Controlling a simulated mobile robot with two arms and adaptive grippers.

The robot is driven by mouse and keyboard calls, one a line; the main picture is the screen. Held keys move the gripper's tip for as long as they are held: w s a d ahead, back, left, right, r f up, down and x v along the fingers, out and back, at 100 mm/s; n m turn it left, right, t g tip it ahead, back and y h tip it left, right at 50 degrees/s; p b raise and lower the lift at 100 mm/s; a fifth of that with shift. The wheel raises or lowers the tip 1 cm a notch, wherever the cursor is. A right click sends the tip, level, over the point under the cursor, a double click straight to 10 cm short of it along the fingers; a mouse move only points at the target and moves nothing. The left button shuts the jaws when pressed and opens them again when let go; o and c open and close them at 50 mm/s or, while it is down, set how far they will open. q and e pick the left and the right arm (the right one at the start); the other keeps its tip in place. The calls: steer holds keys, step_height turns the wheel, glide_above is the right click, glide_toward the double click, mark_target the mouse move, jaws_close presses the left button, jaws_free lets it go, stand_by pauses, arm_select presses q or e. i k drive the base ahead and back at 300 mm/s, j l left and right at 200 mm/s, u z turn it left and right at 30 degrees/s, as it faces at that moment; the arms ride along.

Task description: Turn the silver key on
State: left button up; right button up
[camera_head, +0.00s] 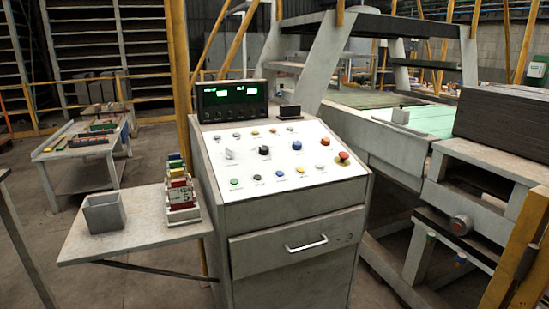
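The control panel (282,180) is a white sloped face on top of a grey cabinet in the middle of the head view. A silver, key-like switch (229,153) stands out at the left of its middle row. Its exact turn position is too small to tell. To its right in the same row are a black knob (264,150) and a blue knob (297,145). Neither my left gripper nor my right gripper is in view, and nothing covers the panel.
A red mushroom button (343,156) sits at the panel's right edge, among several small coloured buttons. A black display box (232,99) stands behind the panel. A side shelf (140,232) on the left holds a grey box (105,213). Machinery stands to the right.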

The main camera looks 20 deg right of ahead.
mark_target(229, 153)
steer(key=i+l, duration=0.25)
steer(key=l, duration=0.15)
steer(key=i+l, duration=0.55)
steer(key=l, duration=0.25)
steer(key=i+l, duration=0.25)
steer(key=l, duration=0.15)
steer(key=i+u, duration=0.05)
